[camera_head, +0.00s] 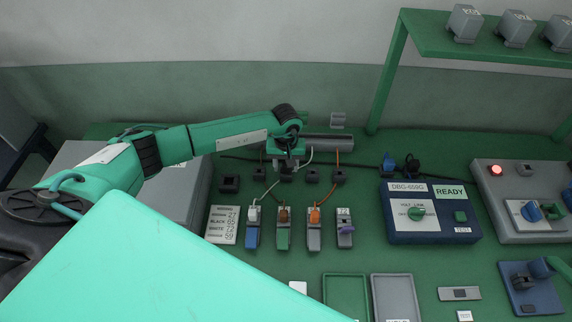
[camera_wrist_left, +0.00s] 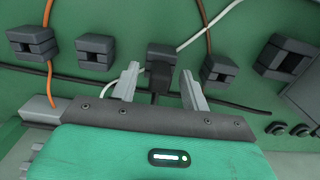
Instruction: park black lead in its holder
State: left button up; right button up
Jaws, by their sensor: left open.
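My left gripper (camera_head: 287,172) points down at the row of small dark holders behind the terminal blocks. In the left wrist view its two pale fingers (camera_wrist_left: 160,88) are open, one on each side of a black plug (camera_wrist_left: 158,76), apparently the black lead's end. The plug is at the middle holder (camera_wrist_left: 160,52), and a thin black cable (camera_wrist_left: 240,102) runs behind it. The fingers appear clear of the plug. I cannot tell how deep it sits. In the head view the gripper largely hides plug and holder. My right gripper is not in view.
Several terminal blocks (camera_head: 283,228) stand in front. A blue tester reading READY (camera_head: 432,235) is at right. Two trays (camera_head: 345,277) (camera_head: 393,278) lie at the front.

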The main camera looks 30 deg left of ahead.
pick_arm(q)
notch_tip(320, 180, up, 14)
jog(key=b, duration=0.4)
jog(key=shift+f, duration=0.2)
